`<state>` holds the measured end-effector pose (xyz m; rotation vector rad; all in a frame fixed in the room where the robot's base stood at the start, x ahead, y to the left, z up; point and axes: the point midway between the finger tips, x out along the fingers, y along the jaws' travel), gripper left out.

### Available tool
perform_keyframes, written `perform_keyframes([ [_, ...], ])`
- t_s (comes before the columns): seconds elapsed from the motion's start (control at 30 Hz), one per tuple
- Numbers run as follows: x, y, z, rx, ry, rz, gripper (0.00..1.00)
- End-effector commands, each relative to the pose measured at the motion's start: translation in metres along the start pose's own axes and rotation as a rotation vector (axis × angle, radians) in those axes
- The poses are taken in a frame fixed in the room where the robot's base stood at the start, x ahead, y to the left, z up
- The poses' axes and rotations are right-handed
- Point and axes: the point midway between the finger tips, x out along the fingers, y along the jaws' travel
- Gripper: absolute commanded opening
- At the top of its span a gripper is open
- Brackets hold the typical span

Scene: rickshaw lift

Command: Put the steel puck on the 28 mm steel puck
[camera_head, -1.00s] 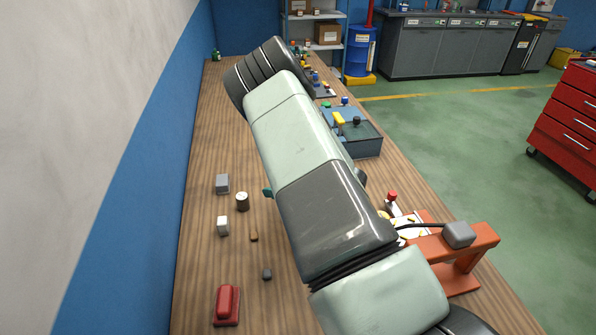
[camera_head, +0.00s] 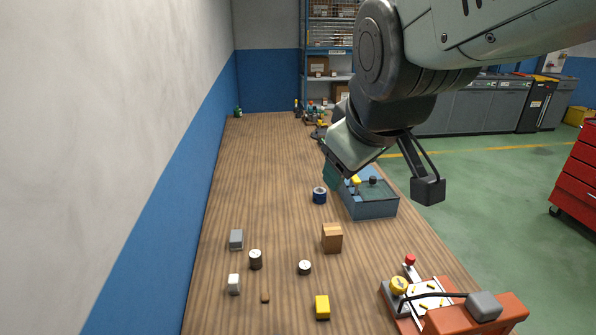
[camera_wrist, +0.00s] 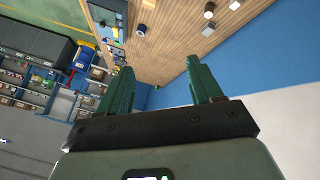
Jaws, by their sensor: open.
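Two short round steel pucks stand on the wooden bench in the head view. The left puck (camera_head: 255,259) looks a little taller, and the right puck (camera_head: 304,267) sits lower and apart from it. I cannot tell from the picture which is the 28 mm one. My gripper shows in the head view as teal fingers (camera_head: 333,175), raised above the bench beyond the pucks and partly hidden by the wrist. In the wrist view, my gripper (camera_wrist: 164,84) has its two green fingers spread with nothing between them.
A blue-banded cylinder (camera_head: 319,195) and blue bin (camera_head: 372,207) stand farther back. An orange fixture (camera_head: 480,315) is front right.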

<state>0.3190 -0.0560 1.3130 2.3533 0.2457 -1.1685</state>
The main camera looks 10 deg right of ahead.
Motion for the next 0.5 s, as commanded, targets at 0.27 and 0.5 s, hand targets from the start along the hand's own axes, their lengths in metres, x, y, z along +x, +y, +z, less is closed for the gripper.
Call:
perform_keyframes([
  [0.27,-0.068,-0.062,0.059,0.439,-0.125,-0.102,0.65],
  [0.5,-0.074,-0.071,0.067,0.494,-0.15,-0.113,0.65],
])
